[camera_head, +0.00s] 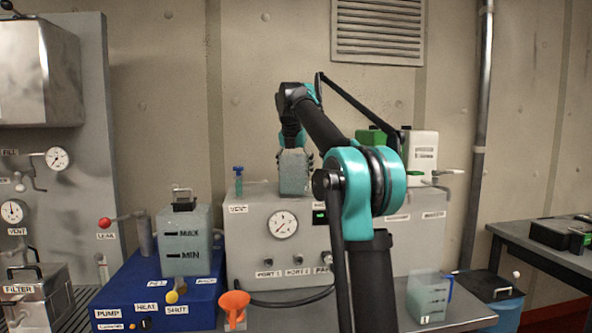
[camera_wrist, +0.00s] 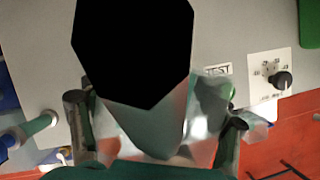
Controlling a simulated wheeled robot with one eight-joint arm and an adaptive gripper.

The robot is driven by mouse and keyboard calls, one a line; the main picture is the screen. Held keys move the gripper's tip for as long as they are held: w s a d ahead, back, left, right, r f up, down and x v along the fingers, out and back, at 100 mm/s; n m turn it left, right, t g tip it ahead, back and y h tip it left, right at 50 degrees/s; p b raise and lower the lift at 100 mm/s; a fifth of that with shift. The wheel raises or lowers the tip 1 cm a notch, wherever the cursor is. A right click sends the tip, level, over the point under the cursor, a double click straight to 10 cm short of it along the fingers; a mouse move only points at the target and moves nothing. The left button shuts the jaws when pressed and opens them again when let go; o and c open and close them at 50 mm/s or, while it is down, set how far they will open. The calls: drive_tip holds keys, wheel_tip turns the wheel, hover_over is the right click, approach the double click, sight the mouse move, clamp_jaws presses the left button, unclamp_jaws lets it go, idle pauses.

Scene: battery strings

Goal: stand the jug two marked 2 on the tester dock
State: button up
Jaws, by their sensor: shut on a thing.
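My gripper (camera_head: 296,154) is shut on a translucent grey-green jug (camera_head: 293,173), held upright at the top of the grey tester cabinet (camera_head: 255,245). In the wrist view, the fingers (camera_wrist: 152,122) stand on either side of the jug's clear body (camera_wrist: 145,128), and a black eight-sided shape covers its upper part. I cannot read a number on the jug, or tell whether its base touches the cabinet. A TEST label (camera_wrist: 218,70) and a dark knob (camera_wrist: 283,80) lie to its right in the wrist view. I cannot make out the dock's outline.
A blue-capped vial (camera_head: 239,181) stands left of the held jug. A white container (camera_head: 421,157) and a green item (camera_head: 371,139) are to the right. A MAX/MIN tank (camera_head: 186,250) sits on the blue base (camera_head: 135,285). Another translucent jug (camera_head: 427,298) and an orange funnel (camera_head: 234,304) are in front.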

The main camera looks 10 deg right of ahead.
drive_tip(key=shift+f, duration=0.25)
drive_tip(key=o, duration=1.8)
drive_tip(key=shift+o, duration=0.2)
drive_tip(key=shift+w+r, duration=0.15)
drive_tip(key=shift+r, duration=0.15)
drive_tip(key=v, duration=1.2)
drive_tip(key=shift+r, duration=0.2)
